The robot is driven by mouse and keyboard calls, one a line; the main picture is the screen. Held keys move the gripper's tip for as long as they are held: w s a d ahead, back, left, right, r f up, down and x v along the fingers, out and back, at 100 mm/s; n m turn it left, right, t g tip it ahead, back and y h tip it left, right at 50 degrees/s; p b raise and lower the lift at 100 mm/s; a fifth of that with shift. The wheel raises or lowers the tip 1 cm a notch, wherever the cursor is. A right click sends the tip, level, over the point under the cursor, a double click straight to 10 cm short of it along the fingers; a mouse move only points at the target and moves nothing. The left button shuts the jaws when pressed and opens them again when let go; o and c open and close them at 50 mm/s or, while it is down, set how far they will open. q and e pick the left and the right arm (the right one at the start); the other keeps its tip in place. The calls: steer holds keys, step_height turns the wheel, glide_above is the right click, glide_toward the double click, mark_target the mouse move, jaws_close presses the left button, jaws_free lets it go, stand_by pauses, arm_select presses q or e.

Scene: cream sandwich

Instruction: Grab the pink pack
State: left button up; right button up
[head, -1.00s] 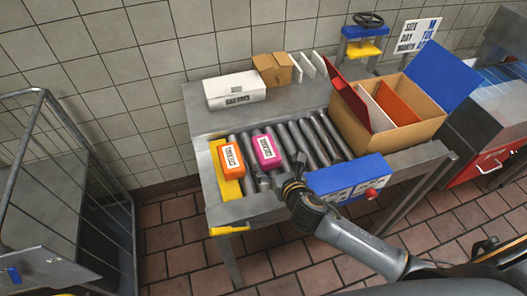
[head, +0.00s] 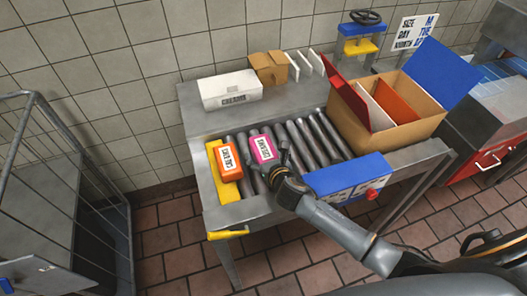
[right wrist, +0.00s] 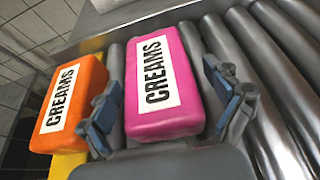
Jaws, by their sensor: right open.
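The pink pack (head: 264,148), with a white "CREAMS" label, lies on the metal rollers. It shows large in the right wrist view (right wrist: 188,112). My right gripper (head: 272,165) is at the pack's near end. In the right wrist view my right gripper (right wrist: 167,110) is open, with one finger on each side of the pack's near part. The left finger sits in the gap between the pink pack and the orange pack (right wrist: 66,138). I cannot tell whether either finger touches the pink pack. My left gripper is not in view.
The orange pack (head: 229,173) lies close to the left of the pink one. A white box (head: 230,101) stands behind the rollers. A cardboard box (head: 408,142) with coloured flaps and a blue control panel (head: 330,182) are to the right. Bare rollers lie between.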

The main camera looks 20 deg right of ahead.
steer(key=c, duration=1.3)
